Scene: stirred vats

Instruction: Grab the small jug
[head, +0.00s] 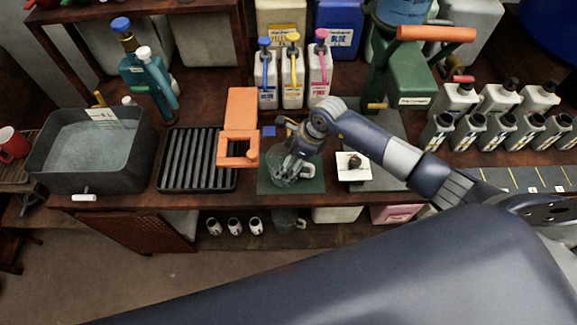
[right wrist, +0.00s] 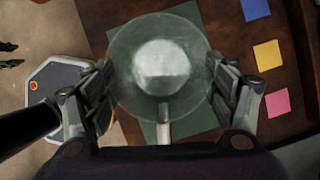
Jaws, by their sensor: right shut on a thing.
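The small clear glass jug (head: 284,178) stands on or just above a dark green mat (head: 311,186) near the front edge of the bench. In the right wrist view the jug (right wrist: 160,60) is seen from above, with its pale handle (right wrist: 163,125) toward the palm. My right gripper (head: 292,153) reaches in from the right and is shut on the jug. Its fingers press the jug from both sides in the right wrist view (right wrist: 163,88). The contact between jug base and mat is hard to make out. I do not see my left gripper.
A black ribbed rack (head: 197,160) and a grey basin (head: 88,150) lie to the left. A white tile (head: 353,167) lies right. Colour-capped bottles (head: 292,78) stand behind. Another glass jug (head: 288,221) is on the lower shelf.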

